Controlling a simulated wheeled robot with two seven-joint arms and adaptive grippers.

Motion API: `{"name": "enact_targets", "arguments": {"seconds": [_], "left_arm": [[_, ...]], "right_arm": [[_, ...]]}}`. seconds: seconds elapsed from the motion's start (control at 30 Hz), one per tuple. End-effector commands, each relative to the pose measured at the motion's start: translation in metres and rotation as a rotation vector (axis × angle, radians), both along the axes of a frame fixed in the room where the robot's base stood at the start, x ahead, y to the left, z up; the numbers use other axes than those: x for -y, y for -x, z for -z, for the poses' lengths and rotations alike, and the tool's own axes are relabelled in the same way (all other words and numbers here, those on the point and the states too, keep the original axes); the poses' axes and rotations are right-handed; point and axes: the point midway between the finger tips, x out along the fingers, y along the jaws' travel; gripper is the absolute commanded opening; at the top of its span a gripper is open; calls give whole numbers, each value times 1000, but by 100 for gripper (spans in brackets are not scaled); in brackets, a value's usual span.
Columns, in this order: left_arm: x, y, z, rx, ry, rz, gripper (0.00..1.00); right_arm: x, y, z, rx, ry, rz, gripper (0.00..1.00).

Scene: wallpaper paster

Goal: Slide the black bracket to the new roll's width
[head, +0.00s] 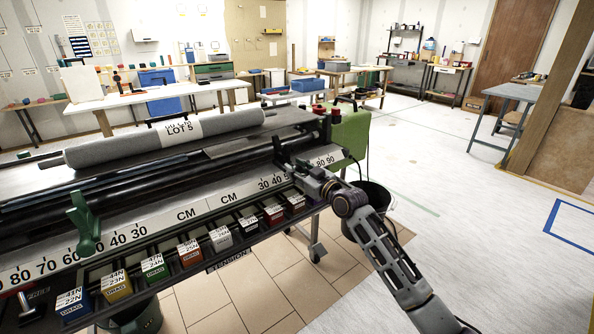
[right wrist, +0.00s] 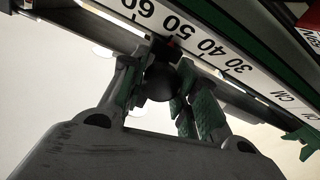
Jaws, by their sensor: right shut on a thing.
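My right gripper (head: 298,168) is at the right part of the machine's front scale rail (head: 222,200). In the right wrist view its green-padded fingers (right wrist: 160,90) are shut on a round black knob (right wrist: 162,82) of the black bracket. The rest of the bracket is mostly hidden by the gripper in the head view. A green bracket (head: 84,222) stands on the left part of the scale. A grey roll (head: 165,138) labelled LOT 5 lies across the machine's top. My left gripper is not in view.
Several coloured weight-like blocks (head: 190,252) sit in a row below the scale. A green end housing (head: 348,135) with red knobs and a black bucket (head: 372,205) stand at the machine's right. The floor (head: 460,220) to the right is clear.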

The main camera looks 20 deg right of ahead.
Motion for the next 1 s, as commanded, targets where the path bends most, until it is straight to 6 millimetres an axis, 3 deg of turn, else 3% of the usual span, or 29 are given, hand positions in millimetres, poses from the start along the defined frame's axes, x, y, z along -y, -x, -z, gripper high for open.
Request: {"name": "enact_targets", "arguments": {"seconds": [0.37,1.0], "left_arm": [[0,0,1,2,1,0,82],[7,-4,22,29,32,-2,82]], "right_arm": [[6,-2,0,0,2,0,0],[45,-16,0,1,3,2,0]]}}
